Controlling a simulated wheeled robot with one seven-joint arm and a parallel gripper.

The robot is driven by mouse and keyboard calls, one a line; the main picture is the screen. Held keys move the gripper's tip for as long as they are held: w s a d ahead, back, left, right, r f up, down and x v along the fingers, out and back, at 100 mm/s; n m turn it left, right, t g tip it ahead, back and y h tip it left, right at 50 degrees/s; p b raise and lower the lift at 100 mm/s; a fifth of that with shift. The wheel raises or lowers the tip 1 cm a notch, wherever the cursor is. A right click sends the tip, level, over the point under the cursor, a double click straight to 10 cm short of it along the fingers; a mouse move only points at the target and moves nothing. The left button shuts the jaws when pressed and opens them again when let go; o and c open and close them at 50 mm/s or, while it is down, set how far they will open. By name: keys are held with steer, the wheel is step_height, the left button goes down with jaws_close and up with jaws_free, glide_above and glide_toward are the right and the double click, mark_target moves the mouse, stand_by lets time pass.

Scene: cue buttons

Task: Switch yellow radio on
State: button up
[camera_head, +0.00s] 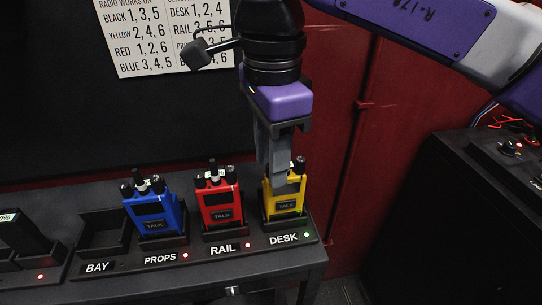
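The yellow radio (285,202) stands upright in the slot labelled DESK on the black rack, with a green light (306,235) beside the label. Dark knobs show on its top, and its upper front is partly hidden by my gripper. My gripper (277,178) points down over the top of the yellow radio, its fingertips close to the knobs. I cannot tell whether the fingers touch the radio or how far apart they are.
The red radio (221,204) stands at RAIL and the blue radio (155,213) at PROPS, both with red lights. The BAY slot (102,234) is empty. A white sign (160,35) lists number sets by colour and place. A dark cabinet (470,215) stands right.

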jaws_close()
steer(key=shift+m, duration=2.3)
jaws_free()
steer(key=shift+r+p, duration=0.5)
steer(key=shift+r, duration=3.45)
